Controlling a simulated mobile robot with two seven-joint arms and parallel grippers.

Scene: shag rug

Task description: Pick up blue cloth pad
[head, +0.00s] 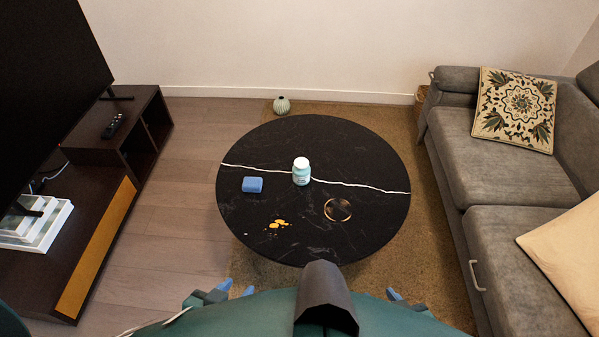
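The blue cloth pad (252,185) is a small folded blue block lying on the left part of the round black table (330,235). My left gripper (237,289) is low in the head view, in front of the table's near left edge. Its two blue fingertips show apart with nothing visible between them. My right gripper (394,294) is low and right of centre, mostly hidden by my own body. Only a blue fingertip shows clearly. Both grippers are well apart from the pad.
A white and teal bottle (301,172) stands right of the pad. Yellow spots (278,224) and a gold ring-shaped item (338,210) lie nearer me on the table. A grey sofa (500,220) is right, a dark TV cabinet (85,240) left. Bare floor (185,190) lies between cabinet and table.

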